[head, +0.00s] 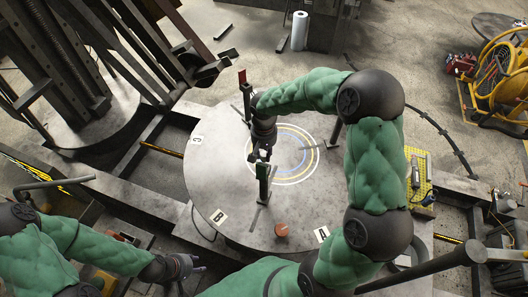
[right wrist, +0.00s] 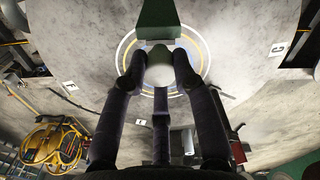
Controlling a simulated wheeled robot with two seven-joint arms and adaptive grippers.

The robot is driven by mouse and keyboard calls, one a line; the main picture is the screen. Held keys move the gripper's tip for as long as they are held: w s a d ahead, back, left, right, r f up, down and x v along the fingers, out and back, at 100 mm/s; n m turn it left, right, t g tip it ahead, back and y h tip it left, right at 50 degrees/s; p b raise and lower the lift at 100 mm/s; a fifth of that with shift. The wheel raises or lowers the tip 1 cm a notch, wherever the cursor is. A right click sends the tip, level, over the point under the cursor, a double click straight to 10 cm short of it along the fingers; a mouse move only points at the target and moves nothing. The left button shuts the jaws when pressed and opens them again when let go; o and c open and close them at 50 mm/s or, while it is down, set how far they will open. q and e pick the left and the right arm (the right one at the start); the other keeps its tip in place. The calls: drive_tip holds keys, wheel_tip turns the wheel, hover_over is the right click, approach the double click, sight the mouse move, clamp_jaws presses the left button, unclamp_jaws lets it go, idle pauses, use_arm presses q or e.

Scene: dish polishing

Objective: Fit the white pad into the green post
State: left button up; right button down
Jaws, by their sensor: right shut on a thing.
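My right gripper (head: 263,153) is over the round grey table, just behind the near green post (head: 263,188). In the right wrist view its fingers (right wrist: 159,58) are closed around a small pale, rounded piece (right wrist: 159,75), which looks like the white pad, with a darker green part at its far side. The green post also shows in the right wrist view (right wrist: 158,14), just beyond the fingertips, seemingly apart from the piece. My left gripper (head: 199,264) is at the lower left, fingers apart and empty.
A second green post (head: 246,103) with a red pad (head: 242,77) stands at the table's back left. An orange-red round piece (head: 281,229) lies near the front edge. Labels A (head: 322,234), B (head: 219,217) and C (head: 197,139) mark the table (head: 215,180). Its left side is clear.

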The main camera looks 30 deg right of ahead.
sight(264, 154)
drive_tip(key=shift+f+b, duration=2.55)
drive_tip(key=shift+f, duration=0.75)
drive_tip(key=c, duration=0.9)
unclamp_jaws()
drive_tip(key=shift+r, duration=0.1)
wheel_tip(264, 154, up, 12)
drive_tip(key=shift+f, duration=0.1)
